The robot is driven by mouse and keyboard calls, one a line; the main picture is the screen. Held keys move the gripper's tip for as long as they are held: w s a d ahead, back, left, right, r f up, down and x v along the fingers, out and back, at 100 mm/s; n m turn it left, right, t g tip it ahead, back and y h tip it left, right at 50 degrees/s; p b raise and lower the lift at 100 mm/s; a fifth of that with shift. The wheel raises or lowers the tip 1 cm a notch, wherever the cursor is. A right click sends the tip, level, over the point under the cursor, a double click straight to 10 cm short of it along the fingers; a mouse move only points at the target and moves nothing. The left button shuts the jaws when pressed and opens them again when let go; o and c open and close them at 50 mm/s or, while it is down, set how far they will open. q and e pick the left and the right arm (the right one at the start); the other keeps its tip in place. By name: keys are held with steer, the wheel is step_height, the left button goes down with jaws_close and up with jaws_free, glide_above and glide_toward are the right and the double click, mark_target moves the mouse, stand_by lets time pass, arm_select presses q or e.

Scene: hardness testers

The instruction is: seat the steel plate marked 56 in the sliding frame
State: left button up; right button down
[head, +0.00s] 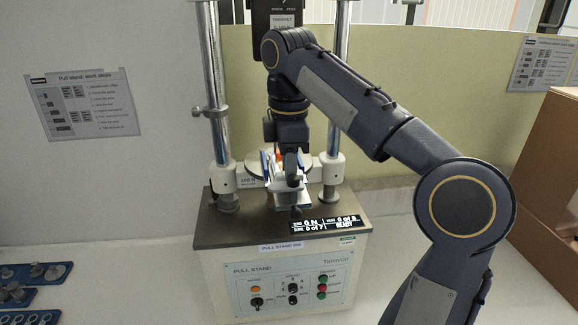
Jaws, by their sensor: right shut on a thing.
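My right gripper (284,168) points down at the middle of the pull stand, low between its two posts. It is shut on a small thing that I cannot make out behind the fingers. A pale fixture with blue edges (272,182) sits around and below the fingertips, with a small orange part beside them. I cannot tell whether this fixture is the sliding frame. No plate with a readable 56 shows; the gripper and wrist hide much of this spot. My left gripper is not in view.
The pull stand (250,258) has two steel posts (213,90), a small display (325,223) reading READY and a front panel with buttons. Blue trays (30,273) with metal parts lie at the left. A brown box (550,170) stands at the right.

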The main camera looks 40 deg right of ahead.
steer(key=shift+f, duration=0.3)
stand_by(0.7)
stand_by(0.8)
steer(key=c, duration=1.5)
jaws_free()
steer(key=o, duration=0.3)
steer(key=shift+w, duration=0.15)
steer(key=shift+f, duration=0.15)
